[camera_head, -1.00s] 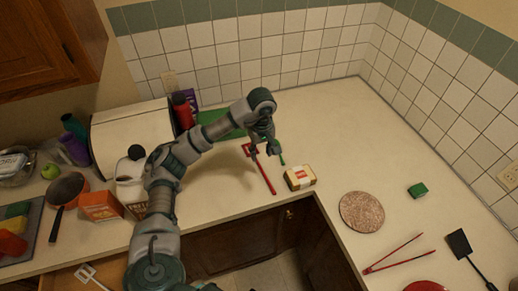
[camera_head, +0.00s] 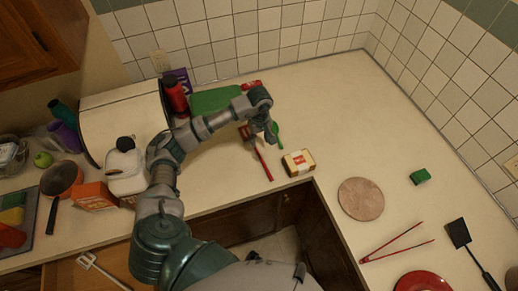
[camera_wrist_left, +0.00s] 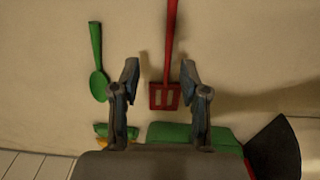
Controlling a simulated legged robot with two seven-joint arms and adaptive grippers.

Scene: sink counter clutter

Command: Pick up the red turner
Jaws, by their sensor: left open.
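The red turner (camera_head: 259,158) lies flat on the counter, left of a small yellow and red box (camera_head: 298,162). In the left wrist view the turner (camera_wrist_left: 170,40) has its slotted head near the gripper, with its handle running to the top edge. My left gripper (camera_head: 268,134) is above the counter by the turner's head. In the left wrist view its fingers (camera_wrist_left: 159,78) are spread, with the turner's head showing between them, nearer the right finger. Nothing is held. My right gripper is not in view.
A green spoon (camera_wrist_left: 97,70) lies beside the turner. A green board (camera_head: 215,100) and red bottle (camera_head: 176,95) are behind. A round trivet (camera_head: 361,198), red tongs (camera_head: 397,243) and black turner (camera_head: 466,248) lie right.

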